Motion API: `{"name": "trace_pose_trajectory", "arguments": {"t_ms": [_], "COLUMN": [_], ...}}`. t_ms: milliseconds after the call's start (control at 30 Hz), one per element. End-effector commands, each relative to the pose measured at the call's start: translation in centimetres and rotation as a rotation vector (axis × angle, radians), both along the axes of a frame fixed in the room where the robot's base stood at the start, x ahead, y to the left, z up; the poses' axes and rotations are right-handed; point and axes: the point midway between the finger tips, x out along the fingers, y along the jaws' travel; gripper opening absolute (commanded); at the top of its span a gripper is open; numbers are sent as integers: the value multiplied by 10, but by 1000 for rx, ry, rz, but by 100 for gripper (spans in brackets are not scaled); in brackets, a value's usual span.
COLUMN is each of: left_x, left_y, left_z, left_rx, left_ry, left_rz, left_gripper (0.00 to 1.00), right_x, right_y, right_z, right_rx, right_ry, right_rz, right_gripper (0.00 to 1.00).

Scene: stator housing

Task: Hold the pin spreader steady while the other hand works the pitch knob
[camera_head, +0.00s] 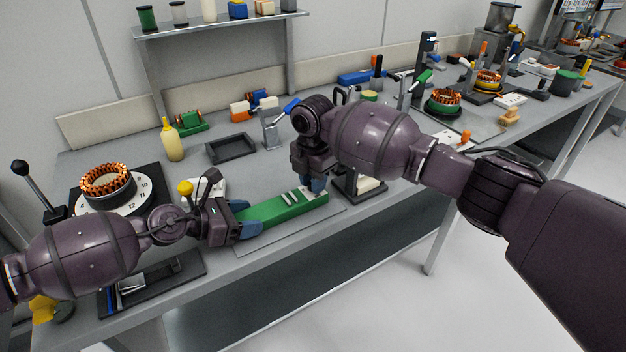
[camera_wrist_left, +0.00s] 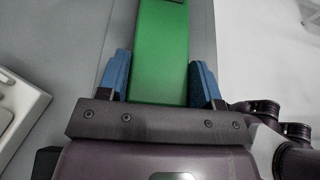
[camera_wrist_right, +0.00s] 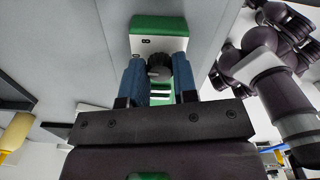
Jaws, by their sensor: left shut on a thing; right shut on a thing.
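The pin spreader (camera_head: 283,208) is a long green bar lying on the bench, with light pins near its right end. It also shows as a green strip in the left wrist view (camera_wrist_left: 160,50). My left gripper (camera_head: 243,222) is shut on the spreader's left end, its blue fingers (camera_wrist_left: 160,85) on both sides. My right gripper (camera_head: 314,186) is at the spreader's right end, pointing down. In the right wrist view its blue fingers (camera_wrist_right: 159,75) are shut on the dark round pitch knob (camera_wrist_right: 159,66), beside a pale plate on the green body. The head view hides the knob.
A stator on a numbered dial (camera_head: 116,192) stands at the left, with a black-knobbed lever beside it. A yellow bottle (camera_head: 171,140) and an empty black tray (camera_head: 231,148) are behind the spreader. A dark tray (camera_head: 150,284) lies at the front left.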

Motion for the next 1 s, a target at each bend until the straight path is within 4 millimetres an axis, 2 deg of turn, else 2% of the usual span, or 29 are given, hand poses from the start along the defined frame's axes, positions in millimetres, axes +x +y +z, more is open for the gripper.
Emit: {"name": "trace_pose_trajectory", "arguments": {"t_ms": [1000], "left_x": [0], "left_y": [0], "left_z": [0], "left_rx": [0], "left_ry": [0], "left_rz": [0], "left_gripper": [30], "right_x": [0], "right_y": [2], "right_z": [1], "right_rx": [3], "right_ry": [0], "right_rz": [-884], "right_gripper": [3]}}
